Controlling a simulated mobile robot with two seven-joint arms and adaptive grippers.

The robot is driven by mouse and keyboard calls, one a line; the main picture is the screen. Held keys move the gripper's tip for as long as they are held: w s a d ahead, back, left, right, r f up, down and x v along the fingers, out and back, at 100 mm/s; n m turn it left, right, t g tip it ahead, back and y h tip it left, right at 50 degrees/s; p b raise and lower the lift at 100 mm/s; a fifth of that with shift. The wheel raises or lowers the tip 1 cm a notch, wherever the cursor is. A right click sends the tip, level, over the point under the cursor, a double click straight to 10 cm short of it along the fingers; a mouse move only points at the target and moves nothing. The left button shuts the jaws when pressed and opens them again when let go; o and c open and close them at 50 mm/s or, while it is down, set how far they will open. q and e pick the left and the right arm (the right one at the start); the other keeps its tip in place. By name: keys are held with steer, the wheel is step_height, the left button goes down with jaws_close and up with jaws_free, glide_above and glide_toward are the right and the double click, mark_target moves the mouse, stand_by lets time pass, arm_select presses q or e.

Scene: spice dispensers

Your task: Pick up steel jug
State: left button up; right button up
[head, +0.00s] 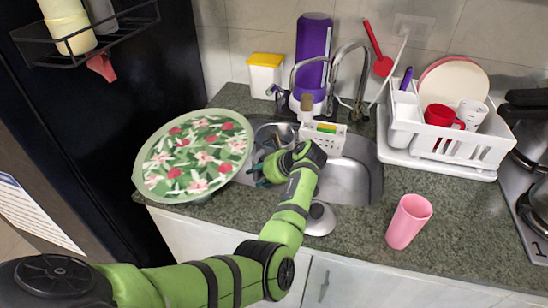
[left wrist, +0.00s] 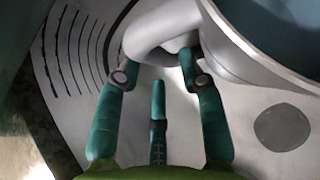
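The steel jug (head: 274,133) stands in the left part of the sink, largely hidden behind my left gripper and the tray in the head view. In the left wrist view its rounded grey handle (left wrist: 150,38) curves between and beyond my fingertips, and its rim and dark interior show at the upper right. My left gripper (head: 266,172) reaches down into the sink. Its teal fingers (left wrist: 157,68) are spread apart at the handle; I cannot tell whether they touch it. My right gripper is not in view.
A round floral tray (head: 193,157) rests on the counter left of the sink (head: 352,180). A white caddy (head: 325,137) sits at the sink's back. A pink cup (head: 408,222) and a white dish rack (head: 452,148) stand to the right. A tap (head: 345,75) rises behind.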

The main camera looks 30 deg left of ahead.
arm_select(q)
steer(key=shift+x, duration=0.85)
jaws_close()
steer(key=shift+w+r, duration=0.2)
steer(key=shift+r, duration=0.1)
steer(key=shift+f, duration=0.1)
